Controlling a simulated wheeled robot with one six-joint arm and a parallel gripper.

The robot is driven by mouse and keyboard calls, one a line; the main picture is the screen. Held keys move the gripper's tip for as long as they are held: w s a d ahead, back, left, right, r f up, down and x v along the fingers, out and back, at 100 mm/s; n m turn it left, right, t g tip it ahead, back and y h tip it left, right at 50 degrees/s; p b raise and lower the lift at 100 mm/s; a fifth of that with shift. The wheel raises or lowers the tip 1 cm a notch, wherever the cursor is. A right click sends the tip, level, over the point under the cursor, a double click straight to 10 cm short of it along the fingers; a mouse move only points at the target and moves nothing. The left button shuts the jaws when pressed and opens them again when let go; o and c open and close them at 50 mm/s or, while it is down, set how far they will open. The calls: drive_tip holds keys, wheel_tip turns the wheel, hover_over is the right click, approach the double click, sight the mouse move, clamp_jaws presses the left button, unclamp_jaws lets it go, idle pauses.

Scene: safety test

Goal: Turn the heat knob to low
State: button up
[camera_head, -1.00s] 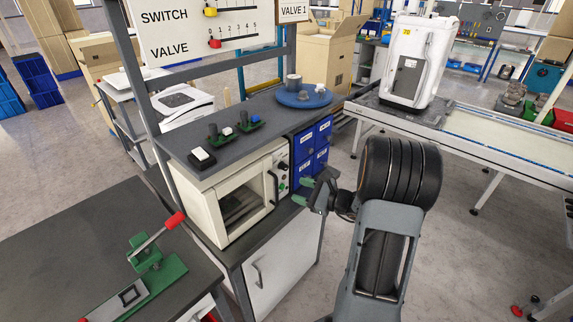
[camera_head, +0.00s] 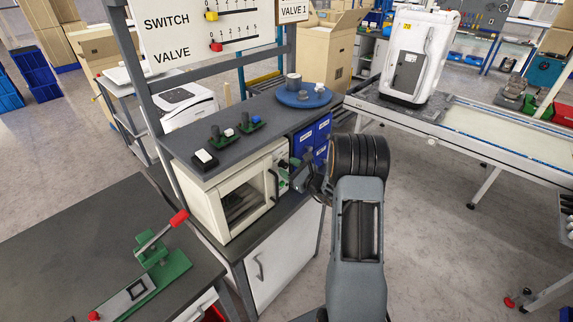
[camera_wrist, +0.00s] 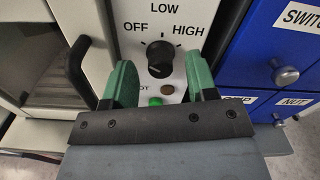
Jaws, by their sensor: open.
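The black heat knob (camera_wrist: 160,58) sits on the pale front panel (camera_wrist: 150,20) of the white oven, under the printed words OFF, LOW and HIGH. I cannot tell clearly which word its pointer faces. My gripper (camera_wrist: 160,72) is open, with one green finger on each side of and below the knob, and a visible gap to it on both sides. In the head view the oven (camera_head: 205,205) stands under a grey shelf, and my gripper (camera_head: 296,170) is at the right end of its front.
A green button (camera_wrist: 155,101) and a brown round light (camera_wrist: 167,89) lie below the knob between my fingers. The oven door handle (camera_head: 273,190) is close on the left. Blue labelled drawers (camera_head: 318,140) are close on the right. Open floor lies right of my arm.

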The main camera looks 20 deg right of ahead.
drive_tip(key=shift+x, duration=0.8)
drive_tip(key=shift+c, duration=0.4)
drive_tip(key=shift+s, duration=0.1)
drive_tip(key=c, duration=0.8)
drive_tip(key=shift+c, duration=0.2)
drive_tip(key=m+b, duration=0.1)
drive_tip(key=m, duration=0.4)
drive_tip(key=shift+d+m, duration=0.1)
drive_tip(key=shift+m, duration=0.3)
drive_tip(key=m, duration=0.5)
drive_tip(key=shift+m, duration=0.6)
